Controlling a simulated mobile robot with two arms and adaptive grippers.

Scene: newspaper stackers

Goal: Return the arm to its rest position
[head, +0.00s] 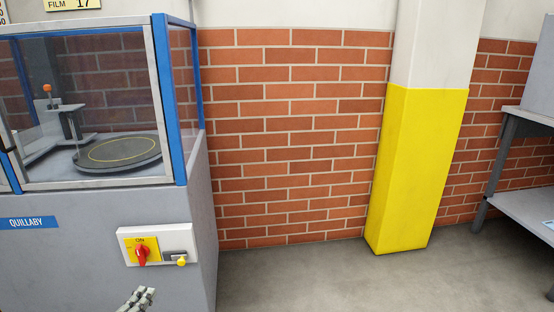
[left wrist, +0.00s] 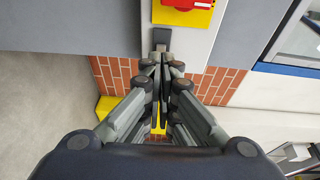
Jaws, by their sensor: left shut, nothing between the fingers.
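My left gripper (head: 143,298) shows at the bottom of the head view, below the switch box on the grey machine. Only its fingertips are in the picture there. In the left wrist view my left gripper (left wrist: 160,68) fills the middle, with its fingers closed together and nothing between them. In the head view the fingertips appear a little below the box. I cannot tell from these views whether they touch the machine. My right gripper is in neither view.
A yellow-based pillar (head: 415,165) stands before the brick wall (head: 290,130). A grey shelf unit (head: 525,205) is at right. The floor (head: 320,285) between is clear.

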